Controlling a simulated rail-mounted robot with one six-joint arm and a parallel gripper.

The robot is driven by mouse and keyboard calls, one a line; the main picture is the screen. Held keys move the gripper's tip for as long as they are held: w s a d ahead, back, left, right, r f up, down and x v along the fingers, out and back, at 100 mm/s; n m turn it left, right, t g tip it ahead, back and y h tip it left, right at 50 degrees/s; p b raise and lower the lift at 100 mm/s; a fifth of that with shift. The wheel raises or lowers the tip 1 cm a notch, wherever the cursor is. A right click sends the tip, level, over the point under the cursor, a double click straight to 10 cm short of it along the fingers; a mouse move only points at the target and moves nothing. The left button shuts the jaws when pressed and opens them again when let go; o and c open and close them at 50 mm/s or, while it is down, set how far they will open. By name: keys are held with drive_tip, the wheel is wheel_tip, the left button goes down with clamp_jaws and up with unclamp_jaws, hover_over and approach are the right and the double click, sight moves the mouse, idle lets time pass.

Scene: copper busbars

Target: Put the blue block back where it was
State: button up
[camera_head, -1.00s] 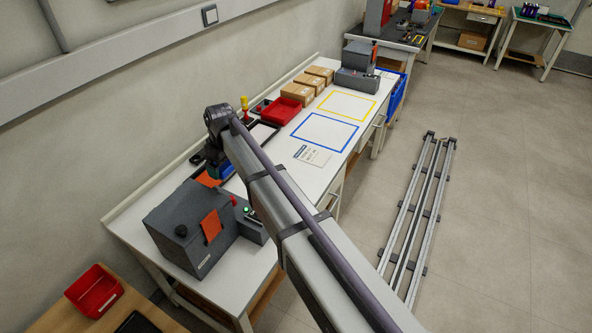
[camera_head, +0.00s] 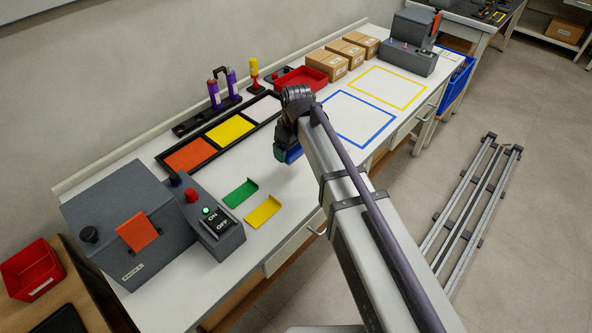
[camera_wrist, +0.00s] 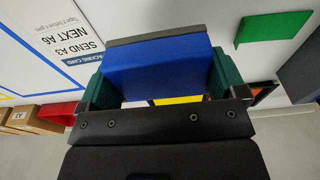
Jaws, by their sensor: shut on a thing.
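My gripper (camera_wrist: 160,80) is shut on the blue block (camera_wrist: 157,62), with a green finger on each side of it in the wrist view. In the head view my gripper (camera_head: 292,135) holds the block (camera_head: 289,155) above the white table, right of the three-part tray and near the left side of the blue outlined square (camera_head: 344,128). My arm covers part of that square. The black tray (camera_head: 194,160) has orange, yellow and white sections with no block seen on them. A yellow outlined square (camera_head: 376,82) lies farther back.
A green bracket (camera_head: 240,193) and a yellow bracket (camera_head: 262,211) lie at the front. A grey machine (camera_head: 130,225) and ON/OFF box (camera_head: 213,225) stand left. A red bin (camera_head: 301,79), cardboard boxes (camera_head: 327,64) and a purple-cylinder stand (camera_head: 214,97) line the back. A printed card (camera_wrist: 75,35) lies flat.

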sight(291, 171)
wheel_tip(291, 171, down, 8)
drive_tip(key=b, duration=0.6)
drive_tip(key=shift+w+f, duration=0.1)
drive_tip(key=shift+f, duration=0.15)
drive_tip(key=shift+r, duration=0.35)
drive_tip(key=shift+f, duration=0.25)
drive_tip(key=o, duration=0.5)
drive_tip(key=shift+o, duration=0.2)
drive_tip(key=r+p, duration=0.8)
drive_tip(key=s+d+r+p, duration=0.1)
drive_tip(key=r+p, duration=0.3)
drive_tip(key=shift+d+r, duration=0.1)
drive_tip(key=shift+r, duration=0.25)
drive_tip(key=shift+f, duration=0.1)
drive_tip(key=s+d+r+m+p, duration=0.1)
drive_tip(key=s+d+m, duration=0.3)
drive_tip(key=s+d, duration=0.4)
drive_tip(key=s+d+r+m+g+h+p, duration=0.1)
drive_tip(key=s+d+r+m+p, duration=0.1)
drive_tip(key=s+d+m, duration=0.3)
drive_tip(key=shift+s+d+r+m+p, duration=0.3)
drive_tip(key=shift+s+d+p, duration=0.15)
drive_tip(key=shift+s+d, duration=1.45)
